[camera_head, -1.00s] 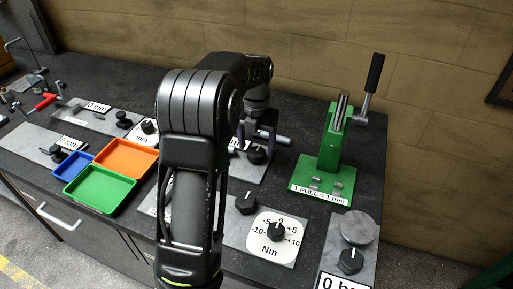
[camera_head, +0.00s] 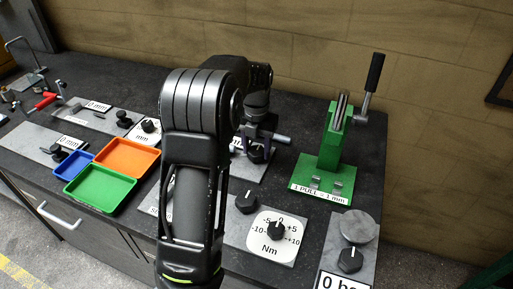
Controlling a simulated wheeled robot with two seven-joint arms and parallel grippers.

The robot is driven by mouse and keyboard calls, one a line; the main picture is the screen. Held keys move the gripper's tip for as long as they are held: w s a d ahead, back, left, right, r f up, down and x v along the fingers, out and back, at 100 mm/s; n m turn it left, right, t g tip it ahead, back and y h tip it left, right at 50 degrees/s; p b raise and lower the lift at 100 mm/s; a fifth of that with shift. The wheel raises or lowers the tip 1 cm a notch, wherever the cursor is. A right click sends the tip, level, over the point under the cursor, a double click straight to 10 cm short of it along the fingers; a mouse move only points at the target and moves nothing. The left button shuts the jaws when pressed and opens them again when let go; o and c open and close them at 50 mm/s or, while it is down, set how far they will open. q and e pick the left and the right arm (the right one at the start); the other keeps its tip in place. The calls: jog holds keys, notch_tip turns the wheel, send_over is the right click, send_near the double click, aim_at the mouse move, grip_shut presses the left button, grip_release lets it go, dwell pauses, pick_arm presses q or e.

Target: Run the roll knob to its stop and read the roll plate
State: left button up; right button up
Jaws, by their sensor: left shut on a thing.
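My left gripper (camera_head: 258,143) points down over a grey plate (camera_head: 262,172) near the middle of the bench, behind my arm. It is shut on a black knob (camera_head: 256,155) on that plate; the fingers hide part of the knob. A bluish-grey bar or roller (camera_head: 284,139) sticks out to the right of the fingers. A white label (camera_head: 237,143) on the plate is mostly hidden by my arm, and its reading cannot be made out. My right gripper is not in view.
A green lever press (camera_head: 333,150) marked "1 PULL = 1 mm" stands to the right. In front are an Nm dial plate (camera_head: 272,240) and a gauge plate with a knob (camera_head: 365,238). Blue, orange (camera_head: 128,157) and green trays (camera_head: 98,190) lie left of my arm.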

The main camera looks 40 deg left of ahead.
pick_arm(q)
jog(key=c, duration=0.4)
